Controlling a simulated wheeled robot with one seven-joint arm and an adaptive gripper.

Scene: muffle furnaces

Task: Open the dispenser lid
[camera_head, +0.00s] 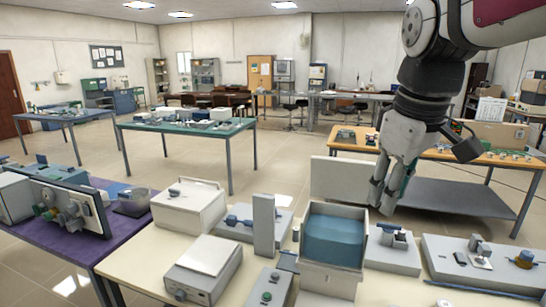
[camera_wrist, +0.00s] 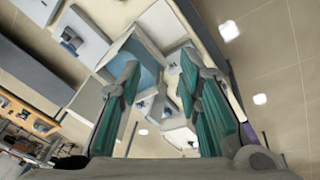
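A white box (camera_head: 331,278) with a blue inside stands near the front of the cream table, its top uncovered. A flat white panel (camera_head: 340,180) stands upright just behind it; I cannot tell if it is hinged to the box. I cannot tell for certain which thing is the dispenser or its lid. My gripper (camera_head: 382,197) hangs above and to the right of the box, beside the panel, pointing down. In the wrist view my gripper (camera_wrist: 160,62) has its green-padded fingers wide apart with nothing held, and the blue inside (camera_wrist: 142,72) shows partly behind the left finger.
A tall white block (camera_head: 264,224) and white lidded boxes (camera_head: 188,208) stand left of the blue-lined box. Low grey devices (camera_head: 393,252) sit to its right. An orange-topped table (camera_head: 460,152) with a grey lower shelf stands behind my gripper. Tiled floor is open farther back.

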